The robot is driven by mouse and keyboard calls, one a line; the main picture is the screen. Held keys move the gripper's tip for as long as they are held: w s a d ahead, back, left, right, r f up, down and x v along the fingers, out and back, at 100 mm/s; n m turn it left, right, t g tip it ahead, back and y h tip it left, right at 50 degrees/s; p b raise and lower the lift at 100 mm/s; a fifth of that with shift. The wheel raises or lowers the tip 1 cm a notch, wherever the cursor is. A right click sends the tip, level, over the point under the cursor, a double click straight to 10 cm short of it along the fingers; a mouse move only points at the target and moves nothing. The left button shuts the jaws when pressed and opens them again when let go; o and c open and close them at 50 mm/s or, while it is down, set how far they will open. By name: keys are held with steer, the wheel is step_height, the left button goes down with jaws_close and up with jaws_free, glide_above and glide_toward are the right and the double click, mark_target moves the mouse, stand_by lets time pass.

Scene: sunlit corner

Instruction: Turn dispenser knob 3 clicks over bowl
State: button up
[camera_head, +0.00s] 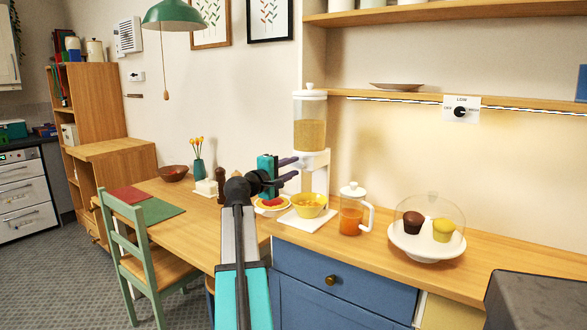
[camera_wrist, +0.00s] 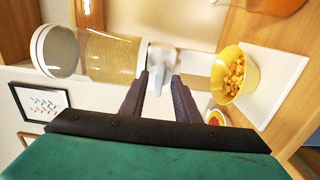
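The cereal dispenser (camera_head: 310,124) stands on the counter, its clear hopper holding tan grain; it lies sideways in the wrist view (camera_wrist: 112,56). Its pale knob (camera_wrist: 157,80) shows between my fingertips in the wrist view, with its front edge pointing toward me. My gripper (camera_head: 294,168) is at the dispenser's outlet, its dark fingers apart, one on each side of the knob (camera_wrist: 161,77). I cannot tell whether either finger touches it. The yellow bowl (camera_head: 309,209) stands under the outlet on a white board (camera_head: 298,222). Orange-tan pieces lie in the bowl (camera_wrist: 222,74).
A small plate with red food (camera_head: 260,207) is left of the bowl. A glass press of orange drink (camera_head: 351,219) stands close on the right, then a domed stand with two cupcakes (camera_head: 409,247). A shelf (camera_head: 400,97) with a control dial (camera_head: 460,112) runs above.

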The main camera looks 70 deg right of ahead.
steer(key=v, duration=1.2)
steer(key=shift+a, duration=0.3)
